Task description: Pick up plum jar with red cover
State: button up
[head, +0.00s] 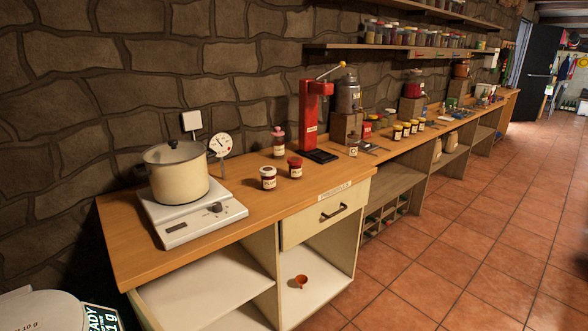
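Three jars stand upright on the wooden counter between the hot plate and the red press. A short jar with a red cover (295,167) is on the right. A short dark jar with a pale label (268,178) stands just left of it, nearer the counter's front edge. A taller jar with a reddish top (278,142) stands behind them. The labels are too small to read, so I cannot tell which jar is plum. My gripper is not in view.
A cream pot (177,174) sits on a white hot plate (190,213) at left. A red press (313,115) stands right of the jars. Small jars (398,132) and tools line the farther counter. Tiled floor (455,225) is open at right.

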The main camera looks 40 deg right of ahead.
aim_at(295, 163)
jog(key=i+l, duration=1.4)
jog(key=i, duration=0.4)
jog(key=l+z, duration=0.05)
